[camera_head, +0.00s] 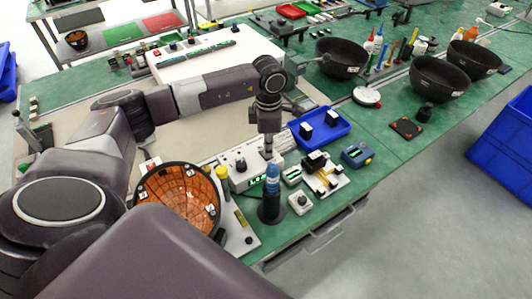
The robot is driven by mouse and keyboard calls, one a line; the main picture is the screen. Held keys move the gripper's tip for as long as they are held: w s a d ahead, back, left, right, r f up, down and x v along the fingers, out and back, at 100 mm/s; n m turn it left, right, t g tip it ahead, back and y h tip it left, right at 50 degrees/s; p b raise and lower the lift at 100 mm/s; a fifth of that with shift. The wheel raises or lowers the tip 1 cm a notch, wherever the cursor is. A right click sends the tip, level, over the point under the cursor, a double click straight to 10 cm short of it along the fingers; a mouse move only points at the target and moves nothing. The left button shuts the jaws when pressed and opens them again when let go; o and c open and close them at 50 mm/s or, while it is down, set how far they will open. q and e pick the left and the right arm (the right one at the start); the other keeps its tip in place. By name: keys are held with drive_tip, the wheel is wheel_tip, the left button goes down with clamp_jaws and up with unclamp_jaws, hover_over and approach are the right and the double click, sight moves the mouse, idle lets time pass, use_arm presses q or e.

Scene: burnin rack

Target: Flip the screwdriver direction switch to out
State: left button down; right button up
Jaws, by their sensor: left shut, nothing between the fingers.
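The screwdriver (272,181), with a blue upper part, stands upright in a dark round holder (271,209) near the front edge of the green bench. Its direction switch is too small to make out. My left gripper (268,152) points down just above the screwdriver's top, close to it. Its fingers are shut with nothing held. I cannot tell whether the fingertips touch the screwdriver. My right gripper is not in view.
An orange-lined bowl (178,197) stands left of the screwdriver. A white device with a green display (247,164) is behind it. A small white box with a knob (300,201) is at its right. A blue tray (320,127) and black bowls (341,57) lie farther right.

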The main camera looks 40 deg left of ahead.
use_arm(q)
drive_tip(key=shift+r+p, duration=0.6)
drive_tip(key=shift+r, duration=0.25)
drive_tip(key=shift+r+p, duration=1.45)
drive_tip(key=shift+r, duration=1.2)
